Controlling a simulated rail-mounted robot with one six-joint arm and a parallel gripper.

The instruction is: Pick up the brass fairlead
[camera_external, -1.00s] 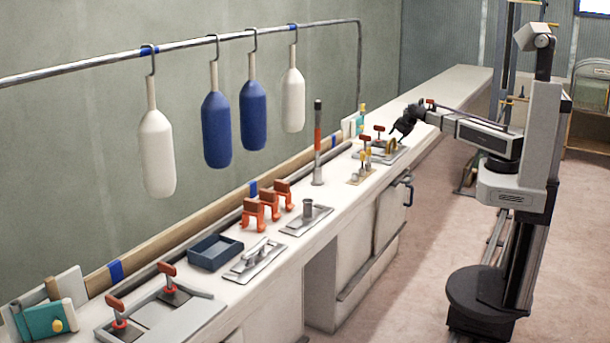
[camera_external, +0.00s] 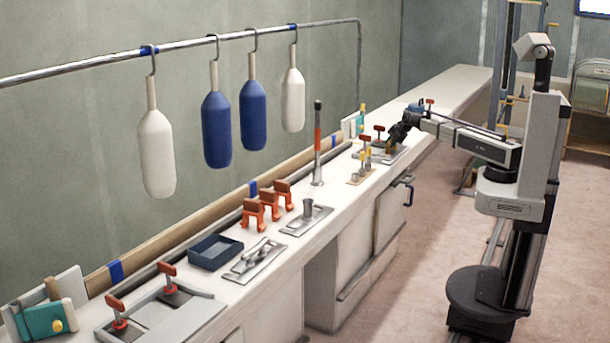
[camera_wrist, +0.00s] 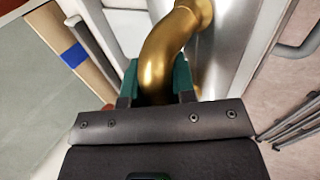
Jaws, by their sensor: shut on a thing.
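The brass fairlead (camera_wrist: 168,55) is a curved, shiny gold piece in the wrist view. My gripper (camera_wrist: 158,82) is shut on its near end, with green-lined fingers on both sides of it. The fairlead is over or on a metal plate (camera_wrist: 232,50); I cannot tell whether it touches. In the external view my gripper (camera_external: 392,142) points down at a metal plate (camera_external: 392,154) at the far part of the bench. The fairlead is mostly hidden there by the dark gripper.
An upright red and black rod (camera_external: 317,140), orange brackets (camera_external: 268,208) and a blue tray (camera_external: 215,252) are nearer along the bench (camera_external: 450,85). The far bench is mostly clear.

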